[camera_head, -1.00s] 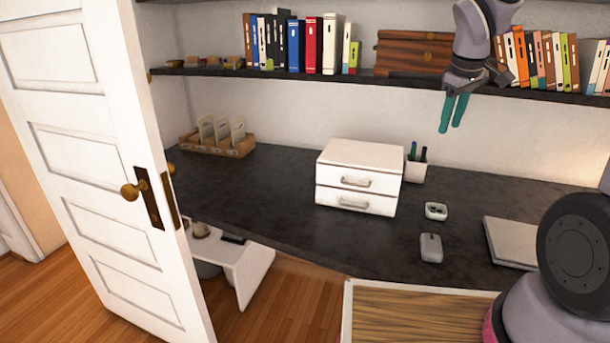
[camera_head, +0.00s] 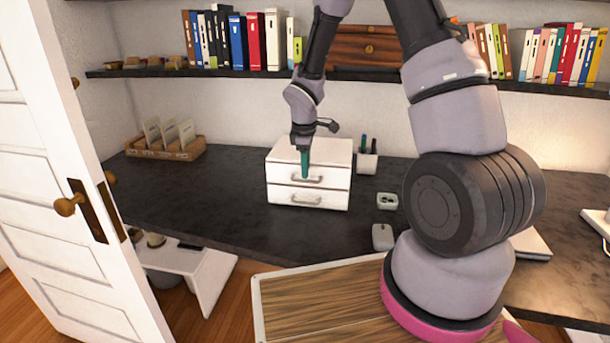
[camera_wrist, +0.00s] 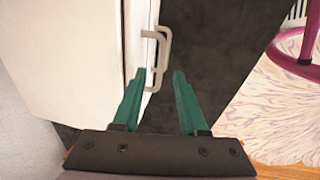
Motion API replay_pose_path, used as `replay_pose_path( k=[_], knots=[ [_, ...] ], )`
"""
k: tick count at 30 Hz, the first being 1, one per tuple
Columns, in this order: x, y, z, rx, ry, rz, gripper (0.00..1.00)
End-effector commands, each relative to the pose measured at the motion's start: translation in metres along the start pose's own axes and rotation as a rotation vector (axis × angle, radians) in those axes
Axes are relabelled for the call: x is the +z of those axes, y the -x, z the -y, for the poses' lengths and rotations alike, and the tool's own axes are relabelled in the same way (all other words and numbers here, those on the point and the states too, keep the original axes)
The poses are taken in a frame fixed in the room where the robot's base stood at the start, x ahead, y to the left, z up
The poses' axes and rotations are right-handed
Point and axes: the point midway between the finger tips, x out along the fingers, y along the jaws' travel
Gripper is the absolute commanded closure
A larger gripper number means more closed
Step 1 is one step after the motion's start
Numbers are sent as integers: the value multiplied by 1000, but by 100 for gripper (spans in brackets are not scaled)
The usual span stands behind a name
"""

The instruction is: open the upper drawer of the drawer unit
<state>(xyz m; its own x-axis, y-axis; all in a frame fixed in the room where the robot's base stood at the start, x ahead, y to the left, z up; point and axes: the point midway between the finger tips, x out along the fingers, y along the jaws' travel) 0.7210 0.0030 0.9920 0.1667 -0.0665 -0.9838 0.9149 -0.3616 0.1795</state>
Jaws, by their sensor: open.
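The white drawer unit (camera_head: 309,168) stands on the dark desk, with two drawers one above the other, both shut. The upper drawer's handle (camera_head: 300,180) is a grey bar, partly hidden by my gripper in the head view. My gripper (camera_head: 305,172) has green fingers pointing down in front of the unit's upper front. In the wrist view my gripper (camera_wrist: 160,82) is open and empty. A pale bar handle (camera_wrist: 157,55) on the white drawer front lies just beyond the left fingertip. I cannot tell whether they touch.
A shelf with books (camera_head: 240,72) runs above. A white door (camera_head: 45,170) stands at left.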

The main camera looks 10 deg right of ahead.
Motion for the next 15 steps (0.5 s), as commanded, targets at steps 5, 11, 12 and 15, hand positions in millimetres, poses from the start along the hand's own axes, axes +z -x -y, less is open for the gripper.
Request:
replay_pose_path(
  k=[5, 11, 12, 15],
  knots=[
    [0, -24, 1, -1, 1, 1, 58],
    [0, -33, 0, 0, 0, 0, 58],
    [0, -33, 0, 0, 0, -1, 58],
    [0, -33, 0, 0, 0, -1, 58]
  ],
)
